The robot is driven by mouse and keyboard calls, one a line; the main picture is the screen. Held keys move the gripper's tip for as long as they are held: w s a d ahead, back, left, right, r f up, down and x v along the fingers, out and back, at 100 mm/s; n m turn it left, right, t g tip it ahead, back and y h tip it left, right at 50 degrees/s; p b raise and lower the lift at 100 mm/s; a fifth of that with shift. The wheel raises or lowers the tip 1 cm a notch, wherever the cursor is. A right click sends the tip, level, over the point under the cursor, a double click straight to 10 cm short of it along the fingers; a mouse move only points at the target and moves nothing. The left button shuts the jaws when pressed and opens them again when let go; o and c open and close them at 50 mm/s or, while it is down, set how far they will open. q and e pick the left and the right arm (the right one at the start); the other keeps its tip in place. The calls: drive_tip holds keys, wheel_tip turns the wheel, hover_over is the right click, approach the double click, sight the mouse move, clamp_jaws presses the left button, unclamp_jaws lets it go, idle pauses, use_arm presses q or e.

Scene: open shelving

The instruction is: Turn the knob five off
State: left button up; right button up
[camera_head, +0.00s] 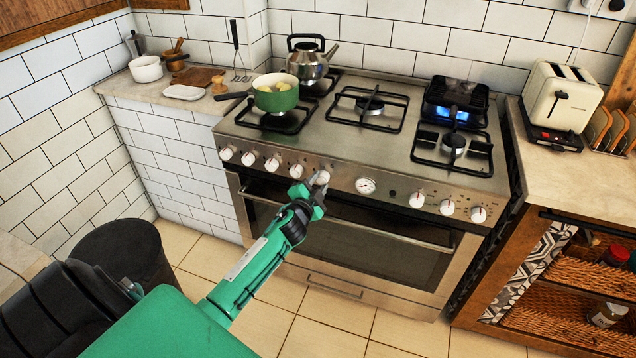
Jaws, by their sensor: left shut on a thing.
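The steel stove (330,142) has a row of white knobs along its front panel. My left gripper (316,187) has reached the panel and is shut on the fifth knob from the left (321,177), just left of the round gauge (365,185). The fingers partly cover this knob, so its pointer angle cannot be read. A blue flame (452,116) burns at the back right burner, under a dark grate-like pan (455,95). My right gripper is not in view.
A green pot (275,97) and a steel kettle (308,62) stand on the left burners. The oven handle (345,224) runs below the knobs. A cream toaster (562,97) stands on the right counter. A dark bin (125,250) is at left. The floor before the stove is clear.

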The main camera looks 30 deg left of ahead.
use_arm(q)
drive_tip(key=m, duration=0.4)
drive_tip(key=shift+p, duration=0.3)
drive_tip(key=m, duration=0.4)
drive_tip(key=shift+d+m+y, duration=0.1)
drive_tip(key=shift+m+y, duration=0.2)
drive_tip(key=shift+m, duration=0.1)
drive_tip(key=shift+m+p, duration=0.35)
drive_tip(key=shift+m, duration=1.35)
drive_tip(key=m+p, duration=0.1)
drive_tip(key=m, duration=0.3)
drive_tip(key=shift+d+y, duration=0.1)
drive_tip(key=shift+y, duration=0.2)
drive_tip(key=shift+m, duration=0.6)
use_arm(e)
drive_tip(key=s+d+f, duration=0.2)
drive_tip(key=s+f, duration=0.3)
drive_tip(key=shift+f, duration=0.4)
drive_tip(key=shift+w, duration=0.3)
